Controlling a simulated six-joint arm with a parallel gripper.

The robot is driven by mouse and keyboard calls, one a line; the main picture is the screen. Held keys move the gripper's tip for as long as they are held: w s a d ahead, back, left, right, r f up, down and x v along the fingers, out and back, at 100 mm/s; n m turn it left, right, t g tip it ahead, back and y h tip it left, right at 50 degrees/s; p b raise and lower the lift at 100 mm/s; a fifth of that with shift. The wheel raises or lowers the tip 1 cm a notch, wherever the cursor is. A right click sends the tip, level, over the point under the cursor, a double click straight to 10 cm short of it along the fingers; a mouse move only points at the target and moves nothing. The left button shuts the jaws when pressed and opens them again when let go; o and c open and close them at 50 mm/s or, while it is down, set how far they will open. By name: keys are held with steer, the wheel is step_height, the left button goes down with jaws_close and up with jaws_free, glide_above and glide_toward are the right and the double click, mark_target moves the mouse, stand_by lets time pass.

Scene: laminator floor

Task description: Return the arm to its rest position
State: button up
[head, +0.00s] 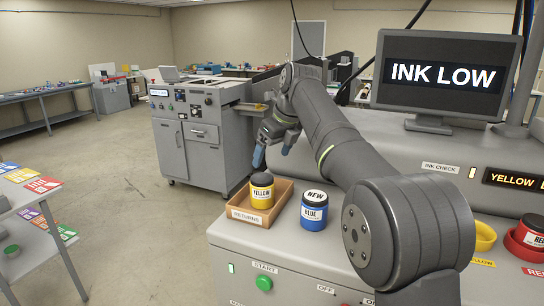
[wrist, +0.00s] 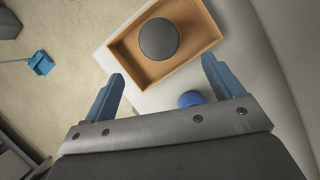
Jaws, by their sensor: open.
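My gripper (head: 273,150) is above and behind the returns tray in the head view, with its blue fingers spread and nothing between them. The fingers also show apart in the wrist view (wrist: 162,88). A yellow ink jar (head: 262,193) with a dark lid stands upright in the wooden returns tray (head: 283,190). In the wrist view the jar's dark lid (wrist: 159,39) lies beyond the fingertips, inside the tray (wrist: 207,45). My arm reaches from the lower right of the head view across the machine.
A blue jar (head: 314,212) marked NEW stands right of the tray. A red jar (head: 532,232) sits in a red holder (head: 518,249) beside an empty-looking yellow holder (head: 484,237). The monitor (head: 443,75) reads INK LOW. A green start button (head: 264,283) is on the front panel.

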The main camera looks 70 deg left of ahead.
mark_target(261, 177)
steer(key=shift+f, duration=0.1)
steer(key=x, duration=1.2)
steer(key=shift+f, duration=0.3)
step_height(261, 177, up, 3)
steer(key=shift+r, duration=0.7)
